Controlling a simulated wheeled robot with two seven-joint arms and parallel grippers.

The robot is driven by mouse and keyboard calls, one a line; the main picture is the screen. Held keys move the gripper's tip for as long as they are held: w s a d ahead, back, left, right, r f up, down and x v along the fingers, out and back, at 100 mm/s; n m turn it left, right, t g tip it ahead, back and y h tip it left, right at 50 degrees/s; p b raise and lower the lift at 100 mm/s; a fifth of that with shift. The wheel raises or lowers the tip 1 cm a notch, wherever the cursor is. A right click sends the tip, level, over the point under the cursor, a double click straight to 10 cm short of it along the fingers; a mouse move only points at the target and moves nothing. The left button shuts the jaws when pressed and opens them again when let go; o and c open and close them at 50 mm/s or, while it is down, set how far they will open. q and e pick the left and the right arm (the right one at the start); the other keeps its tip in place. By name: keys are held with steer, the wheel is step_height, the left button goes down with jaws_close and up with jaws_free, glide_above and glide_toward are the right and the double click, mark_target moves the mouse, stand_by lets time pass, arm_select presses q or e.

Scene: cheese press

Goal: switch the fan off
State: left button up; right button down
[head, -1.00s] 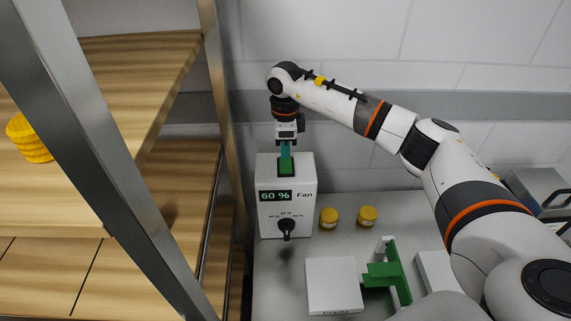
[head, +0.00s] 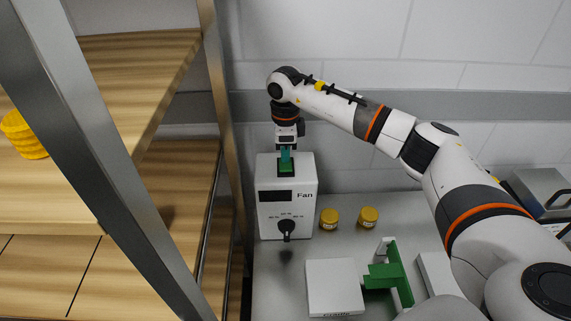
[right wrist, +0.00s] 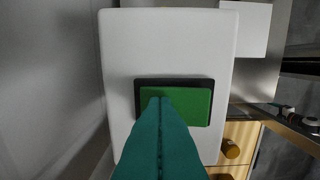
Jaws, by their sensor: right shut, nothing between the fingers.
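The fan control box (head: 302,213) is white, labelled "Fan", and stands on the grey counter. Its display (head: 276,196) is dark and blank. A black knob (head: 286,228) is on its front. A green rocker button (head: 286,168) in a black frame is on its top; it also shows in the right wrist view (right wrist: 190,105). My right gripper (head: 286,157) points straight down, shut and empty, its teal fingertips (right wrist: 157,103) at the button and seemingly touching it. My left gripper is not in view.
Two small yellow jars (head: 329,218) (head: 368,216) stand right of the box. A white block (head: 334,286) and a green bracket (head: 392,274) lie in front. A metal-framed wooden shelf (head: 150,120) with a yellow cheese stack (head: 22,137) is close on the left.

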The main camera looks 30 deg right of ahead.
step_height(320, 180, up, 7)
steer(key=p, duration=0.4)
stand_by(0.4)
stand_by(0.5)
